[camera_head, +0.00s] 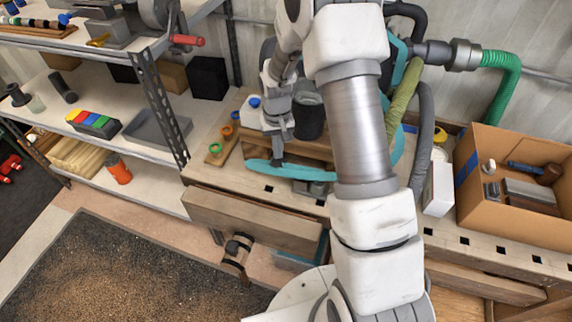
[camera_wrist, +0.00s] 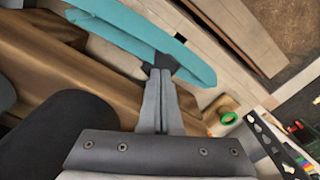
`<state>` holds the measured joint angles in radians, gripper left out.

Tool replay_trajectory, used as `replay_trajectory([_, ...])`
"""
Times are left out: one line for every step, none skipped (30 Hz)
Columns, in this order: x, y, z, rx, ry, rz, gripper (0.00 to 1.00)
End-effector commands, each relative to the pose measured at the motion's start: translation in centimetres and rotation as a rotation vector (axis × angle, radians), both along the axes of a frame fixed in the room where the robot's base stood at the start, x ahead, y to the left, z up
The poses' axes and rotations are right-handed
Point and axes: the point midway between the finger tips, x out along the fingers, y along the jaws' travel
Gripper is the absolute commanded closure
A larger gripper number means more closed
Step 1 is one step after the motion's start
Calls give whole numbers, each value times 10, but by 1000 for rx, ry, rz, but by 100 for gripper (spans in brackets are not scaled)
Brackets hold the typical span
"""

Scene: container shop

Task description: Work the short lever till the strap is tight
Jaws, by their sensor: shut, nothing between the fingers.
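A teal strap (camera_head: 300,171) runs along the front of a wooden piece on the workbench and loops up behind my arm. In the wrist view the strap (camera_wrist: 125,22) crosses the top, with a small dark fitting (camera_wrist: 152,65) on it. I cannot tell the short lever apart from this fitting. My gripper (camera_head: 277,157) points down at the strap, with its fingers shut and empty. In the wrist view the fingertips (camera_wrist: 161,73) are right at the dark fitting, overlapping it in the picture. Whether they touch it is not clear. My arm hides part of the strap.
Wooden pieces (camera_wrist: 60,60) lie beside the strap. Coloured rings (camera_head: 226,131) sit on a small board left of my gripper. A cardboard box (camera_head: 508,210) with tools stands at the right. A drawer front (camera_head: 250,220) sticks out below the bench. A shelf unit (camera_head: 165,110) is at left.

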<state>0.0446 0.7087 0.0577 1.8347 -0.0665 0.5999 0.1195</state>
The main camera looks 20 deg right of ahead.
Motion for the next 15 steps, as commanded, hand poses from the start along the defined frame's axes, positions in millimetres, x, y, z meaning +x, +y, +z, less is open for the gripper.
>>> replay_trajectory([0, 0, 0, 0, 0, 0, 100])
replay_trajectory([0, 0, 0, 0, 0, 0, 100])
replay_trajectory([0, 0, 0, 0, 0, 0, 100])
replay_trajectory([0, 0, 0, 0, 0, 0, 100])
replay_trajectory([0, 0, 0, 0, 0, 0, 100])
replay_trajectory([0, 0, 0, 0, 0, 0, 100])
replay_trajectory([0, 0, 0, 0, 0, 0, 100])
replay_trajectory([0, 0, 0, 0, 0, 0, 100])
replay_trajectory([0, 0, -1, 0, 0, 0, 100])
replay_trajectory([0, 0, -2, 0, 0, 0, 100])
replay_trajectory([0, 0, -3, 0, 0, 0, 100])
replay_trajectory([0, 0, -6, 0, 0, 0, 100])
replay_trajectory([0, 0, -8, 0, 0, 0, 100])
replay_trajectory([0, 0, -10, 0, 0, 0, 100])
replay_trajectory([0, 0, -13, 0, 0, 0, 100])
